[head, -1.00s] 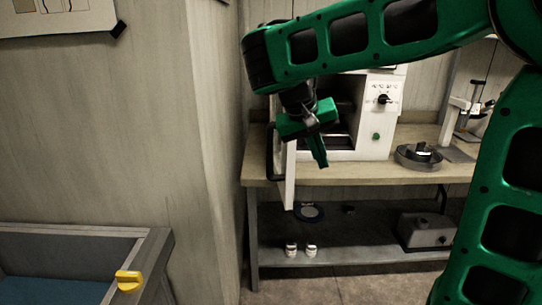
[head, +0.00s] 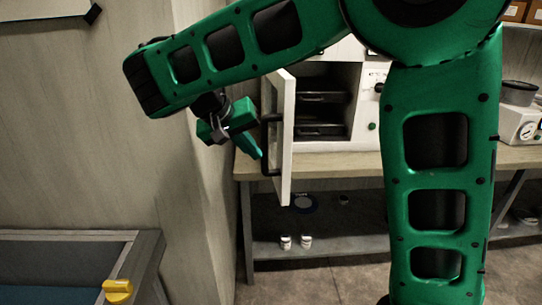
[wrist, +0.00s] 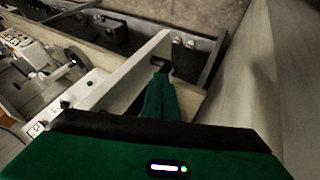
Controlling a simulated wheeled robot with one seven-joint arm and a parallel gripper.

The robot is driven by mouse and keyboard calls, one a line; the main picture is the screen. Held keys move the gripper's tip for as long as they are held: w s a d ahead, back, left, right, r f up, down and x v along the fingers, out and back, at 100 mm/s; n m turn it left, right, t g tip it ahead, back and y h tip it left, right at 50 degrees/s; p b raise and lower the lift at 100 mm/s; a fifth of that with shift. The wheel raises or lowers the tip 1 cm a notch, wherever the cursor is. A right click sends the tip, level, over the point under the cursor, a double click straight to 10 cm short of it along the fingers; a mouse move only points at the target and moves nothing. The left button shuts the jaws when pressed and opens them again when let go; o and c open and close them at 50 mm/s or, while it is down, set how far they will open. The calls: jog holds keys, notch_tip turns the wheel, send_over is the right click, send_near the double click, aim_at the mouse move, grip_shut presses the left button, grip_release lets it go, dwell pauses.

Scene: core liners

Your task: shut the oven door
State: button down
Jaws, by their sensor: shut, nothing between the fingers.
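The white oven (head: 362,110) stands on the bench, its dark inside showing racks. Its door (head: 287,140) is open, swung out from the left side of the opening, and stands nearly edge-on. A dark handle (head: 266,165) is on the door's left, outer face. My gripper (head: 259,156) is shut and empty, just left of the door near the handle. In the wrist view the closed fingers (wrist: 160,80) point towards the handle (wrist: 159,66), beside the door panel (wrist: 130,78). I cannot tell whether they touch it.
The wooden bench (head: 350,163) has a lower shelf with two small white items (head: 295,242). A wall corner stands close left of my gripper. A grey bin with a yellow clip (head: 117,291) is at lower left. A gauge device (head: 520,125) is at right.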

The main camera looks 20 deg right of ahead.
aim_at(281, 165)
jog(key=shift+d+f, duration=0.4)
jog(key=shift+d, duration=0.55)
jog(key=shift+d+f, duration=0.45)
jog(key=shift+d, duration=0.45)
jog(key=shift+d+f, duration=0.4)
jog(key=shift+d, duration=0.55)
jog(key=shift+s, duration=0.1)
